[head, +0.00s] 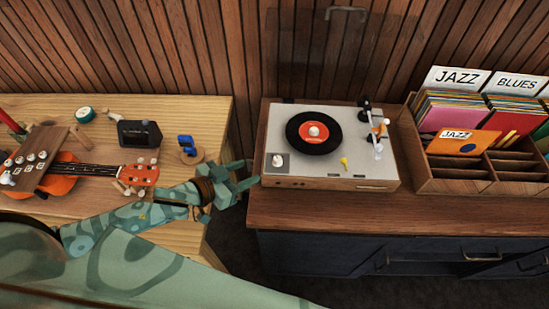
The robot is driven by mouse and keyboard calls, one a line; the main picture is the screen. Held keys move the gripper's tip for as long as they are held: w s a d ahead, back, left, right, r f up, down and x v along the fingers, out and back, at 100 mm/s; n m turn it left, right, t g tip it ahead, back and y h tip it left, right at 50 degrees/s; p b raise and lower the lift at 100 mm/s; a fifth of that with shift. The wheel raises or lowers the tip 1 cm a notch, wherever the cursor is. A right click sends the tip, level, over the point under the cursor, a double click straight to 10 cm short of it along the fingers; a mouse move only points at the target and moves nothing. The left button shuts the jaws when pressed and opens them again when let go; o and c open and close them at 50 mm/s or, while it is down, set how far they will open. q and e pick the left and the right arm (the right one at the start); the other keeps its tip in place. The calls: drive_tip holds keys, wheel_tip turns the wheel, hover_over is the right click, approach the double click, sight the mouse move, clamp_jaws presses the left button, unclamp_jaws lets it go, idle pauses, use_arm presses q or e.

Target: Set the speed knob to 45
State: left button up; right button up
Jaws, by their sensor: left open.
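A record player (385,172) stands on the dark wooden cabinet, with a black record with a red label (328,128) on its platter. A small pale knob (277,160) sits on a grey square at the near left corner of its deck; I take it for the speed knob. Its marks are too small to read. My left gripper (248,172) is open and empty just left of the player's front left corner, apart from the knob. My right gripper is not in view.
A small yellow piece (344,162) and the tonearm (376,140) are on the deck's right part. A record crate (460,184) stands close on the right. A wooden bench (215,118) at left holds an orange ukulele (88,170), a dark device (139,133) and a blue clip (186,143).

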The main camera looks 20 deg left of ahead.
sight(276, 159)
use_arm(q)
drive_tip(key=b+x, duration=0.2)
drive_tip(key=x, duration=0.8)
drive_tip(key=shift+w+d+f, duration=0.15)
drive_tip(key=shift+w+f, duration=0.05)
drive_tip(key=shift+w, duration=0.1)
drive_tip(key=shift+w+f, duration=0.1)
drive_tip(key=shift+w, duration=0.1)
drive_tip(key=shift+d, duration=0.1)
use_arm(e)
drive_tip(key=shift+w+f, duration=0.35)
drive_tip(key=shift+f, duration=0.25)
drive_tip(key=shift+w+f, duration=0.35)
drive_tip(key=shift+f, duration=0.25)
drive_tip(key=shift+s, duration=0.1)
use_arm(q)
drive_tip(key=c, duration=1)
